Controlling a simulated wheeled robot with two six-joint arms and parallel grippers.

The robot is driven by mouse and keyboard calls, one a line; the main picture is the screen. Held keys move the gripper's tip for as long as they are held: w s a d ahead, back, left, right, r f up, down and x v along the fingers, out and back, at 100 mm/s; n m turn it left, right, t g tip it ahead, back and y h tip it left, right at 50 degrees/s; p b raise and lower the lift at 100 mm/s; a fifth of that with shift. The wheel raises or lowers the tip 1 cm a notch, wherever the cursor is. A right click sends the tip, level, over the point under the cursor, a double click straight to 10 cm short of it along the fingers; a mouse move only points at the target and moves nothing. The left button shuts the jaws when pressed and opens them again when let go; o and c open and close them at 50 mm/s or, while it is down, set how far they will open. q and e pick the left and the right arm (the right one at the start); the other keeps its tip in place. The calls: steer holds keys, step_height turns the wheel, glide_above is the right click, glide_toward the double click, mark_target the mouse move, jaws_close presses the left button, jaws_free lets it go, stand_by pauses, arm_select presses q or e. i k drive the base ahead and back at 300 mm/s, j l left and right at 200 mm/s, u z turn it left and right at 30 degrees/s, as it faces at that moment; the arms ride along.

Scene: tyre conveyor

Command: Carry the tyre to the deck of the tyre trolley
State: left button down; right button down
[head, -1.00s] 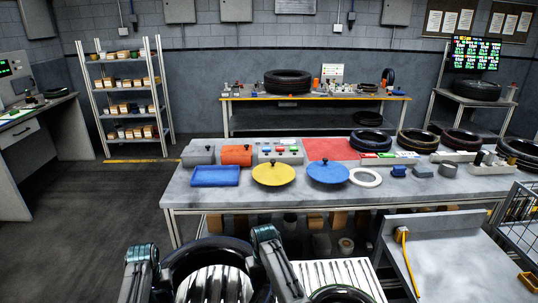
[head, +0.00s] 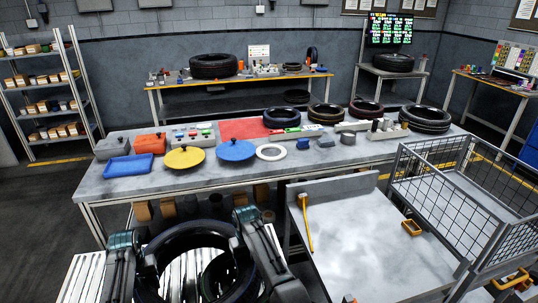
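A large black tyre (head: 188,229) is between my two arms at the bottom of the head view, above the roller conveyor (head: 84,272). A smaller-looking tyre (head: 228,277) shows through and beside its ring, over the rollers. My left gripper (head: 145,268) is at the tyre's left side and my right gripper (head: 236,250) at its right side. Their fingertips are hidden by the arm links and tyre, so their opening cannot be told.
A wire-mesh cart (head: 425,165) stands close to the deck's right. A long grey workbench (head: 340,157) with lids, tyres and boxes crosses behind. Open floor (head: 40,215) shows at left.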

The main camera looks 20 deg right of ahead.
mark_target(364, 241)
steer(key=k+l, duration=0.1)
steer(key=l, duration=0.4)
steer(key=k+l, duration=0.1)
steer(key=l, duration=0.35)
steer(key=k+l, duration=0.1)
steer(key=l, duration=0.4)
steer(key=k+l, duration=0.1)
steer(key=l, duration=0.4)
steer(key=k+l, duration=0.15)
steer(key=l, duration=0.3)
steer(key=k+l+z, duration=0.1)
steer(key=l, duration=0.4)
steer(key=i+l+z, duration=0.1)
steer(key=i, duration=0.7)
